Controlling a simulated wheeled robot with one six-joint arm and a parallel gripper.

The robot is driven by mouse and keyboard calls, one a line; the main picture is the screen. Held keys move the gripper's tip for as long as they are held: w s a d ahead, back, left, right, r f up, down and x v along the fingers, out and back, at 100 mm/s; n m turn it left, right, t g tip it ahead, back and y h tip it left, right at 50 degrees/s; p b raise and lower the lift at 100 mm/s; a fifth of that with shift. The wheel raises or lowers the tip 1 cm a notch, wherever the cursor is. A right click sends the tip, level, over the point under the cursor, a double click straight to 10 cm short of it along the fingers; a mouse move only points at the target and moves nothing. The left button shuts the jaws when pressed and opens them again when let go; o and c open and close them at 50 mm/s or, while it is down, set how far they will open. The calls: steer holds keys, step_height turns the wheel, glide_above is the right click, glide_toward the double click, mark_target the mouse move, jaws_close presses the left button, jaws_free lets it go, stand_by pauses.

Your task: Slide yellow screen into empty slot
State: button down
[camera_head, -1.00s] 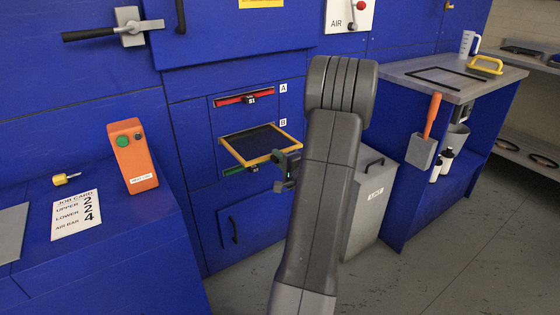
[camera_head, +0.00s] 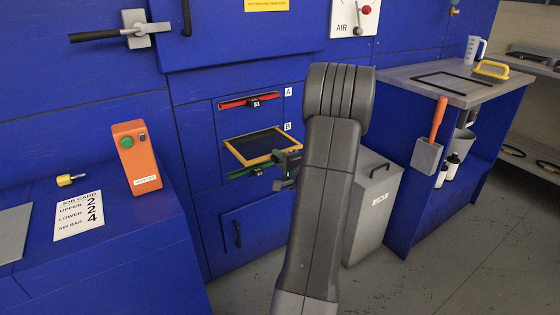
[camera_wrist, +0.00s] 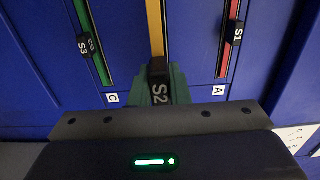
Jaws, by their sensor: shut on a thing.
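The yellow screen (camera_head: 248,150), with a dark mesh, sticks out of slot B in the blue machine front, lying roughly flat and partly inside. In the wrist view its yellow front bar (camera_wrist: 155,28) runs up from a black handle (camera_wrist: 158,66) marked S2. My gripper (camera_head: 288,168) is at the screen's front right corner. In the wrist view its green fingers (camera_wrist: 160,86) are shut on the S2 handle. The inner part of the screen is hidden inside the slot.
A red-fronted screen S1 (camera_head: 236,104) sits in slot A above. A green-fronted screen S3 (camera_head: 240,174) sits just below; it also shows in the wrist view (camera_wrist: 102,64). A grey bin (camera_head: 372,215) stands right of my arm, beside the workbench (camera_head: 440,88).

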mark_target(256, 138)
steer(key=shift+b+x, duration=2.2)
steer(key=shift+x, duration=5.3)
steer(key=c, duration=1.3)
jaws_free()
steer(key=p+v, duration=0.1)
steer(key=v, duration=1.2)
steer(key=shift+s+d+p, duration=0.2)
steer(key=shift+s+p, duration=0.15)
steer(key=shift+w, duration=0.15)
